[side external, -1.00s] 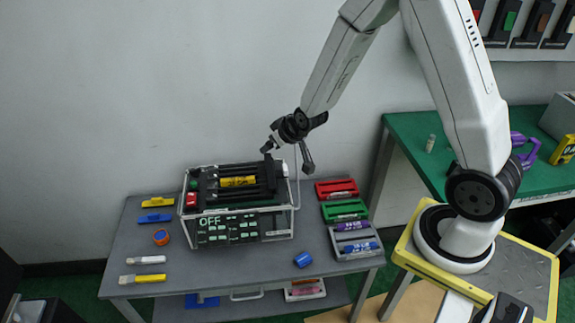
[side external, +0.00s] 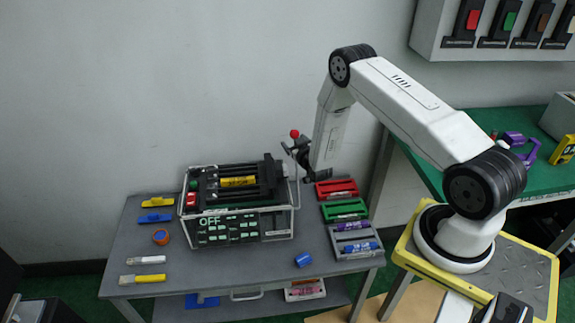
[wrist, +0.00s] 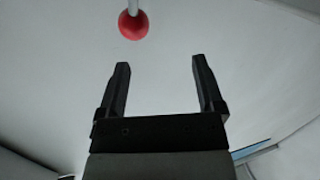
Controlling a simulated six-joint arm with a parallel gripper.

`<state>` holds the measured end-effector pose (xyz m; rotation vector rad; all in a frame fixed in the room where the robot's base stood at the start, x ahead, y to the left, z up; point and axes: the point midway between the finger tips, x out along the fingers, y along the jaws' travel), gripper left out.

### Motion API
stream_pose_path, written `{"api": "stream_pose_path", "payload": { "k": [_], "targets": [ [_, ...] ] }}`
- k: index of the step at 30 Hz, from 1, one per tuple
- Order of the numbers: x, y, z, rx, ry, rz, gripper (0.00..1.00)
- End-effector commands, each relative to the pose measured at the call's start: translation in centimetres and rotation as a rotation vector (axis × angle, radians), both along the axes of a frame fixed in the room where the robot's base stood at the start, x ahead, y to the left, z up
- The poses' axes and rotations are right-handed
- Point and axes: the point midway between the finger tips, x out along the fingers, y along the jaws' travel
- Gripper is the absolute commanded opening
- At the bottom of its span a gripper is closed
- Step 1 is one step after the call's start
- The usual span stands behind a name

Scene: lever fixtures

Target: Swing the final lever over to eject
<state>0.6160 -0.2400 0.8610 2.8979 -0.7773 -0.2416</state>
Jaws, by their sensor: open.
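The machine (side external: 243,229) stands on the grey table in a clear-edged frame, its front panel reading OFF. A yellow cylinder (side external: 238,181) lies among black bars on top. At its right side a thin upright lever rises to a red ball knob (side external: 294,133). My gripper (side external: 297,149) is high by the upper lever, just below and right of the knob in the side view. In the wrist view the red knob (wrist: 132,26) hangs on a pale rod beyond the fingertips. My gripper (wrist: 160,64) is open there, with nothing between its fingers.
Red (side external: 337,188), green (side external: 344,208) and grey (side external: 355,241) trays line the table's right side, some with markers. A blue cap (side external: 303,259) lies at the front. A green bench (side external: 450,135) stands at right.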

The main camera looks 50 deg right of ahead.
Motion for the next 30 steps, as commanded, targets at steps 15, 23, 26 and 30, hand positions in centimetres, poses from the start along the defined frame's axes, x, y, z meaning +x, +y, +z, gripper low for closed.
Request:
{"api": "stream_pose_path", "payload": {
  "k": [15, 23, 26, 30],
  "targets": [
    [-1.9, -1.9, -2.1, -0.086, -0.091, -0.053, 0.86],
    [-1.2, -2.3, -2.1, -0.085, -0.091, -0.054, 0.86],
    [-0.6, -2.7, -2.1, -0.085, -0.092, -0.053, 0.86],
    [0.5, -3.5, -2.1, -0.085, -0.091, -0.054, 0.86]
  ]
}}
